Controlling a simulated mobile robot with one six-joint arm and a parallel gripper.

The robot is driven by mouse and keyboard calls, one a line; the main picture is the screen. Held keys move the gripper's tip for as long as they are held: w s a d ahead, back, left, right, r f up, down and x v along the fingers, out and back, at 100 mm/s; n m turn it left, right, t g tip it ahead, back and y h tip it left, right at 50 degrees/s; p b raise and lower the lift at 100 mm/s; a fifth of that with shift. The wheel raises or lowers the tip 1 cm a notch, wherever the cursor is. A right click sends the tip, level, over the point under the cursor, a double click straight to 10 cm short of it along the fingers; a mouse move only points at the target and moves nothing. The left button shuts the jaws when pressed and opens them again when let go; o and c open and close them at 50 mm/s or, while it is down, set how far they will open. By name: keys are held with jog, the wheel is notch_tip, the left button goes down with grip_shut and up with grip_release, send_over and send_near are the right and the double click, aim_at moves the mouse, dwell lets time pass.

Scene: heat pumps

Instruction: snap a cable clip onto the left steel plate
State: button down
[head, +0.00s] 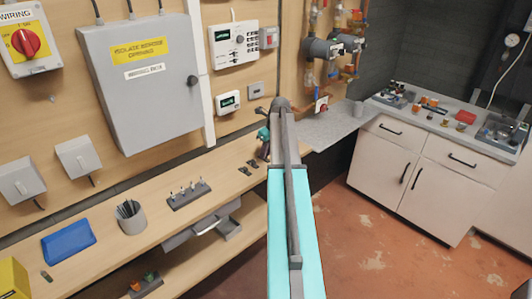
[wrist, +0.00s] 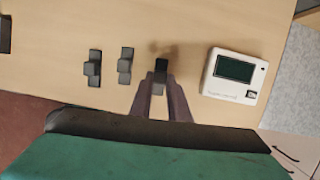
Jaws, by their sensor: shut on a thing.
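My gripper (wrist: 161,82) is shut on a small dark cable clip (wrist: 161,66) in the wrist view, just over the pale wooden bench. Whether the clip touches the bench I cannot tell. Two similar grey clips lie on the bench to its left: a nearer one (wrist: 125,65) and a farther one (wrist: 94,68). They also show as small dark shapes in the head view (head: 245,170). In the head view my arm reaches to the bench's far end and its links mostly hide the gripper. I cannot make out the left steel plate in either view.
A white device with a dark display (wrist: 235,76) lies on the bench right of my gripper. Along the bench (head: 150,222) are a rack (head: 189,194), a pen cup (head: 131,217) and a blue box (head: 68,242). A grey cabinet (head: 145,80) hangs above. The floor at right is clear.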

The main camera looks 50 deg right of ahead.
jog(key=shift+r+p, duration=1.7)
jog(key=shift+r, duration=1.2)
